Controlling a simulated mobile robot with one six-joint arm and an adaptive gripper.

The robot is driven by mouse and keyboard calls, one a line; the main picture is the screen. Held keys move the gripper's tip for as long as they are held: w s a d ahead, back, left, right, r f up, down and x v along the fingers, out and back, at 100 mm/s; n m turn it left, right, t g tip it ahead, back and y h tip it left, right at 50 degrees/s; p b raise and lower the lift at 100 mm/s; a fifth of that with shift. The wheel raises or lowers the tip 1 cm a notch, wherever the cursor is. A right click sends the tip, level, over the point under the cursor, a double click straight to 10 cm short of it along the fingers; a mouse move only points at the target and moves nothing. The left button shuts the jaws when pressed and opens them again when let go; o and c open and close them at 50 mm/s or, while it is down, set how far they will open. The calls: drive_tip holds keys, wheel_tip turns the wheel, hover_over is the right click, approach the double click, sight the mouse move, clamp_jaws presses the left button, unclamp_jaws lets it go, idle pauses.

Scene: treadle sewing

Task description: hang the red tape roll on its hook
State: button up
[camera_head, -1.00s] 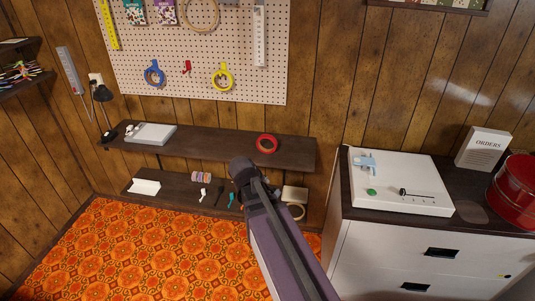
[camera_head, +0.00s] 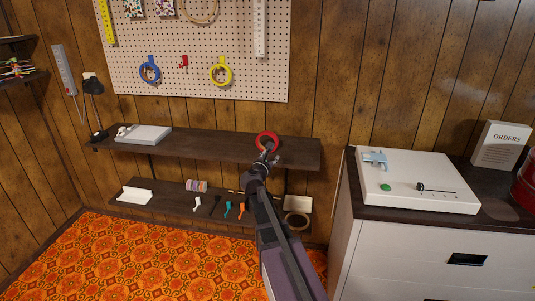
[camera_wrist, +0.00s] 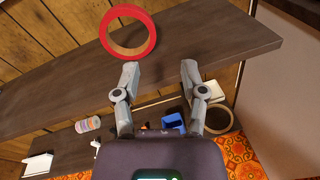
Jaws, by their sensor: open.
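The red tape roll (camera_head: 266,140) lies on the upper dark wood shelf (camera_head: 215,147), near its right part. In the wrist view the red tape roll (camera_wrist: 128,32) is beyond the left fingertip, and its tan inner core shows. A small red hook (camera_head: 184,62) is on the pegboard between the blue and yellow rolls; nothing hangs on it. My gripper (camera_head: 266,152) is at the shelf's front, just before the roll. In the wrist view my gripper (camera_wrist: 160,72) is open and empty, its fingers spread, with the roll left of centre and not between them.
A blue roll (camera_head: 150,70) and a yellow roll (camera_head: 221,71) hang on the pegboard (camera_head: 200,88). A white device (camera_head: 143,134) stands at the shelf's left. The lower shelf (camera_head: 170,204) holds small items and a tan roll (camera_head: 297,220). A white cabinet (camera_head: 400,250) stands at right.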

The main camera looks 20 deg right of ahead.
sight(277, 139)
drive_tip(key=w+n+t, duration=0.1)
drive_tip(key=n, duration=0.1)
drive_tip(key=w+f+n+b, duration=0.1)
drive_tip(key=shift+w+f+n+t+y+b, duration=0.1)
drive_tip(key=shift+n+t+y+b, duration=0.2)
drive_tip(key=shift+n+t, duration=0.1)
drive_tip(key=shift+d, duration=0.1)
drive_tip(key=x, duration=0.8)
drive_tip(key=shift+w+d, duration=0.1)
drive_tip(key=shift+w, duration=0.1)
drive_tip(key=shift+d+x, duration=0.2)
drive_tip(key=shift+x, duration=2.45)
drive_tip(key=shift+s+f, duration=0.2)
clamp_jaws()
